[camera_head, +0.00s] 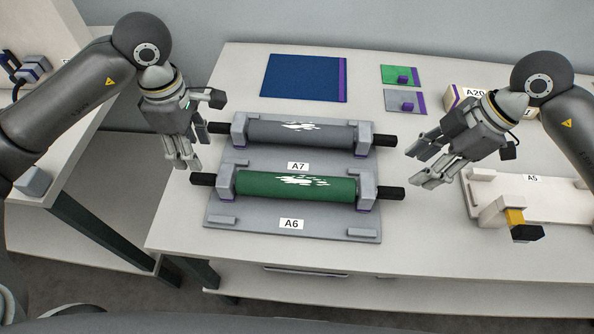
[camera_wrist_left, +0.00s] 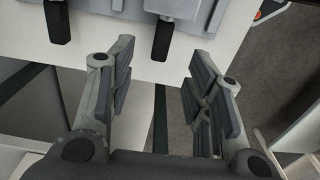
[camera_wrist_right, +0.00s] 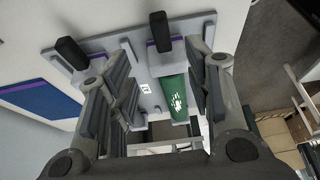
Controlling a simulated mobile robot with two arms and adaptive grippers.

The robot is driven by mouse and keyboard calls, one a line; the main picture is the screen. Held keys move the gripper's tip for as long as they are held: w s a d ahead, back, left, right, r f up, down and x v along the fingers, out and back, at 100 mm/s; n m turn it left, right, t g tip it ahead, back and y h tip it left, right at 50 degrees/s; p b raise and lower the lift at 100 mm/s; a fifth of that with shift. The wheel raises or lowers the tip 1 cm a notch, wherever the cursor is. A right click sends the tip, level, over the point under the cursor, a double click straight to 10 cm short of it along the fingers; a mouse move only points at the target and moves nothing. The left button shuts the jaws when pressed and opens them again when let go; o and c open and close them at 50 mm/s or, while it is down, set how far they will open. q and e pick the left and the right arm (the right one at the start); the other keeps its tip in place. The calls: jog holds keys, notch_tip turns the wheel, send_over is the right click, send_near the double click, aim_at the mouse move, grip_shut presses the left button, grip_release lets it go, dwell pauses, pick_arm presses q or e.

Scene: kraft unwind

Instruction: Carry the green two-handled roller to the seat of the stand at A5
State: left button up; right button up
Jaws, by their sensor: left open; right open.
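The green roller (camera_head: 295,186) with black handles at both ends rests across the supports of the stand labelled A6 (camera_head: 335,230). It also shows between my fingers in the right wrist view (camera_wrist_right: 174,95). The stand at A5 (camera_head: 558,200), cream with a yellow and black piece on its front support, is on the right, partly hidden by my right arm. My left gripper (camera_head: 182,165) is open and empty, up and left of the green roller's left handle. My right gripper (camera_head: 427,172) is open and empty, right of and above its right handle.
A grey roller (camera_head: 300,134) rests on the A7 stand just behind the green one. A blue mat (camera_head: 300,77), a green plate (camera_head: 400,74) and a grey plate (camera_head: 400,100) lie at the back. A cream block labelled A20 (camera_head: 454,101) stands behind my right gripper. The table's front left is clear.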

aim_at(204, 176)
pick_arm(q)
jog(key=shift+s, duration=0.3)
notch_tip(204, 176, down, 11)
jog(key=shift+w+r, duration=0.15)
pick_arm(e)
jog(key=x, duration=1)
jog(key=shift+s+a+f, duration=0.15)
jog(key=shift+a+f, duration=0.1)
jog(key=shift+f, duration=0.05)
pick_arm(q)
grip_shut()
pick_arm(e)
grip_shut()
pick_arm(q)
jog(key=shift+r, duration=0.1)
pick_arm(e)
jog(key=shift+r, duration=0.15)
